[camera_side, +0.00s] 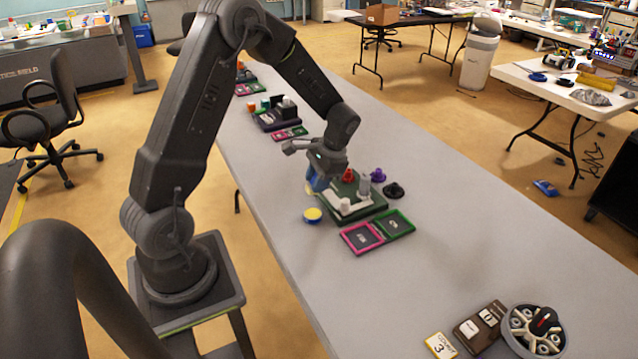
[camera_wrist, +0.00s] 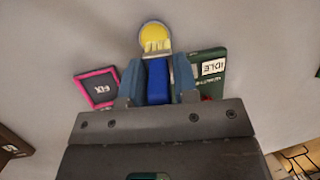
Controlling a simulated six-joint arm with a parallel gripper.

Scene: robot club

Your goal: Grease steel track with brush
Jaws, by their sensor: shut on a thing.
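My gripper (camera_side: 318,178) is shut on a brush with a blue handle (camera_wrist: 157,80). In the wrist view the brush's pale yellow bristles (camera_wrist: 156,46) point at a round tin of yellow grease (camera_wrist: 154,31) and overlap it; I cannot tell whether they touch the grease. In the side view the tin (camera_side: 312,215) stands on the table, just left of a dark green base. A pale L-shaped strip (camera_side: 358,200) on that base may be the steel track. The wrist view shows part of the green base (camera_wrist: 208,88), with an IDLE label.
A grey cylinder (camera_side: 364,187), a red knob (camera_side: 348,175) and a white peg stand on the base. Purple and black knobs (camera_side: 393,190) lie behind. Pink-framed (camera_side: 361,238) and green-framed (camera_side: 396,224) tiles lie in front.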

